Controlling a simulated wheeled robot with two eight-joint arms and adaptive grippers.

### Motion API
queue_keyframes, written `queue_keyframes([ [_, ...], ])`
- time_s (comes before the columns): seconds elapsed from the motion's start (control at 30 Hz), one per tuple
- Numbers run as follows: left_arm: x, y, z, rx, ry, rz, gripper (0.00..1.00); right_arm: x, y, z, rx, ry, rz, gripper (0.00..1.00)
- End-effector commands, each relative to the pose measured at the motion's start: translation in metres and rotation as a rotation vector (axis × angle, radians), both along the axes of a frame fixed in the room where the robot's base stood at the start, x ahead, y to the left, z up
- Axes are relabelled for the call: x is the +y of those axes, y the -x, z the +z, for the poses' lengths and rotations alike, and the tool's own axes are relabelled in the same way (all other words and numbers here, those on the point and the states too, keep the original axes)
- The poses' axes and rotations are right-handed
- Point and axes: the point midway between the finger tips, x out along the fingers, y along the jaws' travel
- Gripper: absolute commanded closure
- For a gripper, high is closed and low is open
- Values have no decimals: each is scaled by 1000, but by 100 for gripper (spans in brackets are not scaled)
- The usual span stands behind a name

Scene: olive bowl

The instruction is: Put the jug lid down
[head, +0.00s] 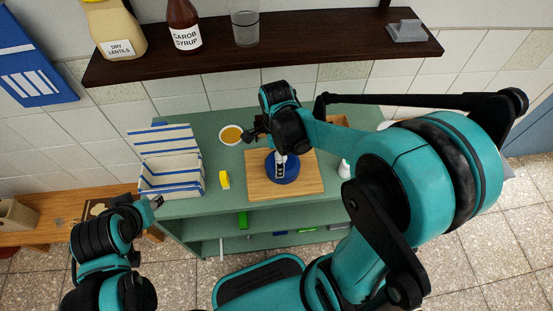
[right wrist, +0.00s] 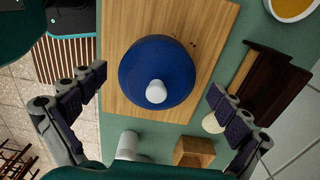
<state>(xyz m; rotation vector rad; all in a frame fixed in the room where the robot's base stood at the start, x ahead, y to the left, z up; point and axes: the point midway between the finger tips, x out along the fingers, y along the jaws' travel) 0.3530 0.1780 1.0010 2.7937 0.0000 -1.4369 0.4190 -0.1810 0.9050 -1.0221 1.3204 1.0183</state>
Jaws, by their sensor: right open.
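The jug lid (head: 284,176) is blue and round and sits over the wooden board (head: 312,186). In the right wrist view the lid (right wrist: 140,72) looks domed with a white knob (right wrist: 156,91), and the board (right wrist: 115,30) is around it. I cannot tell whether anything is under the lid. My right gripper (head: 281,158) is above the lid; in its wrist view the fingers (right wrist: 158,108) are spread wide on either side, apart from the lid and empty. My left gripper (head: 155,202) is at the left by the counter's front; its jaws are too small to judge. I cannot make out a jug.
A bowl of orange-yellow food (head: 231,135), a yellow object (head: 224,180), a striped box (head: 170,183) and a white bottle (head: 345,168) surround the board on the green counter (head: 205,207). A dark shelf (head: 300,52) runs above. My right arm hides the counter's right part.

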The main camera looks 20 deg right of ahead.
Motion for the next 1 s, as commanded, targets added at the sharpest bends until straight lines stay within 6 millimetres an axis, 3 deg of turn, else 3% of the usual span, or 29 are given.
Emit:
queue_keyframes([
  [0.03,0,0,10,0,0,0,60,0,1,17,0,0,0,0],
  [0.2,0,0,23,0,0,0,60,0,0,50,0,0,0,0],
  [0.43,0,0,30,0,0,0,60,0,1,73,-5,0,15,0],
  [0.53,0,0,30,0,0,0,60,1,6,80,-40,2,117,0],
  [0.67,0,0,29,0,0,0,60,1,21,95,-149,34,439,0],
  [0.77,0,0,29,0,0,0,60,2,34,107,-254,105,775,0],
  [1.0,0,0,29,0,0,0,60,3,59,122,-412,386,1468,0],
])
